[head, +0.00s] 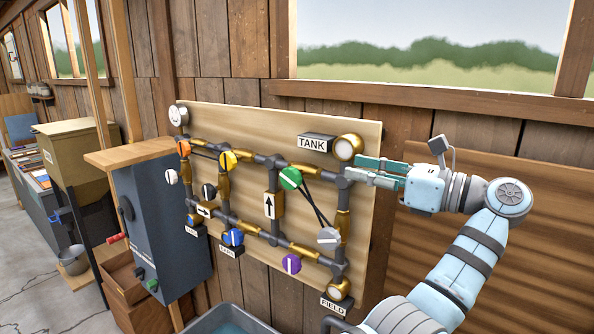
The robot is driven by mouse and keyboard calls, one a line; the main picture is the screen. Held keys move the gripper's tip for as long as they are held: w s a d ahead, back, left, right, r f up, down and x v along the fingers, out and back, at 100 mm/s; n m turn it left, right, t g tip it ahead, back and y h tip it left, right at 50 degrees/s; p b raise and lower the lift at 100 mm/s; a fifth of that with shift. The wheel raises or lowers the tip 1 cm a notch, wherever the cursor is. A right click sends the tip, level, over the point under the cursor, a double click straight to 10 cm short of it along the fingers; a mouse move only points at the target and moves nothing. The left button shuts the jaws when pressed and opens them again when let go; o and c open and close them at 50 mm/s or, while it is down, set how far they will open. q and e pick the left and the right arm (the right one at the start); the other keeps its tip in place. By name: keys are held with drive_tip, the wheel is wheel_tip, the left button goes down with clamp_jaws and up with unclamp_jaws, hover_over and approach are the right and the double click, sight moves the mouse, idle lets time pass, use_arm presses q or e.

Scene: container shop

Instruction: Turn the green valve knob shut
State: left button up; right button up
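The green valve knob (290,179) is a round disc with a pale bar across its face, on the upper right part of a pipe board. My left gripper (352,168) is in front of the board's right edge, to the right of the green knob and clearly apart from it. Its two green fingers point left, with a narrow gap between them and nothing visible held. The fingertips show just below the round brass-rimmed gauge (347,148) by the TANK sign (317,142). My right gripper is not in view.
The wooden board (256,126) also carries orange (183,147), yellow (228,160), blue (233,237), purple (291,264) and grey (328,236) knobs. Dark rods run between the green and grey knobs. A grey cabinet (165,215) stands left; a tub (235,320) sits below.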

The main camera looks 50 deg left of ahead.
use_arm(q)
drive_tip(key=shift+s, duration=0.1)
wheel_tip(320, 180, up, 10)
idle(0.4)
